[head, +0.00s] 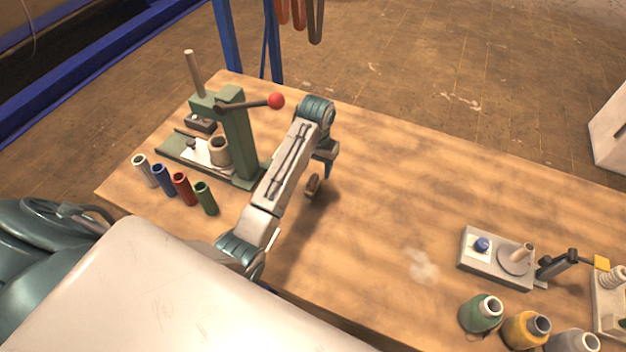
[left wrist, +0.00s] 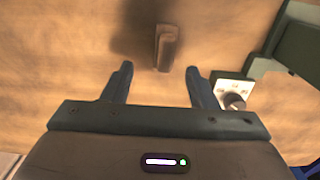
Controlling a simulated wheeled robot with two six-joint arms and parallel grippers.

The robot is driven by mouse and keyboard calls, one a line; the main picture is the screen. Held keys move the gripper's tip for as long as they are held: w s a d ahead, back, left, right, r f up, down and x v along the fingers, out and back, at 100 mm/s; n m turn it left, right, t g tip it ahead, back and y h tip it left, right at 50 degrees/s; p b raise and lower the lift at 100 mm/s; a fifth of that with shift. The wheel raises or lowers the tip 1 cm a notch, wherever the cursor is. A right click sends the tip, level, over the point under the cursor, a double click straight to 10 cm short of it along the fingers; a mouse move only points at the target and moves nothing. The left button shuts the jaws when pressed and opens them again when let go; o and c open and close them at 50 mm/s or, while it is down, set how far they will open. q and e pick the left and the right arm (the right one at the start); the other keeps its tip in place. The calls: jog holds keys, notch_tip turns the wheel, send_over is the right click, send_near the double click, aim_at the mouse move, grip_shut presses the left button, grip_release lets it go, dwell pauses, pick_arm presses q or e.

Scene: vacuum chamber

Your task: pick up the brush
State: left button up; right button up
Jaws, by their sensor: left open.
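The brush (head: 312,185) is a small brown piece lying on the wooden table, just below my left gripper (head: 327,167) in the head view. In the left wrist view the brush (left wrist: 165,48) shows as a short brown block ahead of the left gripper (left wrist: 158,72), between the lines of its two fingers. The fingers are apart, with nothing between their tips. The gripper is above the table, close to the brush. Its underside is hidden. My right gripper is in neither view.
A green press (head: 238,140) with a red-knobbed lever stands left of my arm, with several thread spools (head: 206,198) before it. A grey winder device (head: 497,258) and more cones (head: 481,313) are at the right. The middle of the table (head: 420,190) is clear.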

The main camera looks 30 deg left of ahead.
aim_at(313, 179)
pick_arm(q)
jog(key=shift+s+d+f+p, duration=0.15)
jog(key=shift+f+p, duration=0.1)
jog(key=shift+f, duration=0.25)
jog(key=shift+s+a+f+p, duration=0.15)
jog(key=shift+f+p, duration=0.1)
jog(key=shift+f, duration=0.2)
jog(key=shift+w+f+p, duration=0.1)
jog(key=shift+f+p, duration=0.25)
jog(key=shift+f, duration=0.25)
jog(key=f+p, duration=0.2)
jog(key=f, duration=0.1)
jog(key=shift+a+f, duration=0.3)
jog(key=shift+a, duration=0.1)
jog(key=shift+f, duration=0.65)
jog(key=c, duration=1.1)
jog(key=shift+r, duration=0.15)
